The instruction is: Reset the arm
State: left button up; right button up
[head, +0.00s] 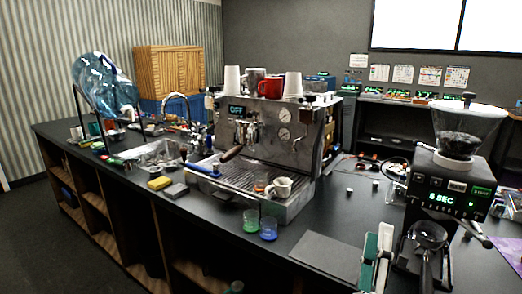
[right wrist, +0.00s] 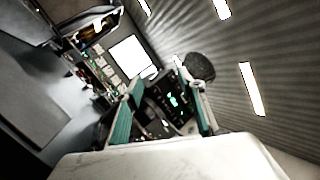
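My right gripper (head: 377,256) is low in the head view, right of centre, with its teal finger pads above the front part of the black counter. In the right wrist view its two fingers (right wrist: 165,115) stand well apart, with nothing held between them. The coffee grinder (head: 448,190) is just right of this gripper in the head view. Its dark body with green display (right wrist: 172,100) shows beyond the open fingers in the wrist view. My left gripper is in neither view.
The espresso machine (head: 265,135) stands mid-counter with cups on top and a small white cup (head: 279,187) on its tray. Green (head: 250,221) and blue (head: 269,229) cups stand in front. A dark flat mat (head: 326,256) lies left of my right gripper. A sink (head: 160,153) is farther left.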

jog(key=s+a+f+n+g+y, duration=0.2)
jog(key=a+f+n+y, duration=0.3)
jog(key=f+n+y, duration=0.5)
jog(key=s+a+f+n+g+y, duration=0.35)
jog(key=f+n+y, duration=0.25)
jog(key=f+n, duration=0.8)
jog(key=s+d+f+n+g+h, duration=0.1)
jog(key=s+d+f+n+g, duration=0.1)
jog(key=s+f, duration=0.3)
jog(key=s+d+f+n+g+h, duration=0.1)
jog(key=s+d+f+n+g, duration=0.2)
jog(key=f, duration=1.1)
jog(key=s+n+g, duration=0.1)
jog(key=s, duration=0.1)
jog(key=shift+s+f+h, duration=0.2)
jog(key=shift+s+h, duration=0.2)
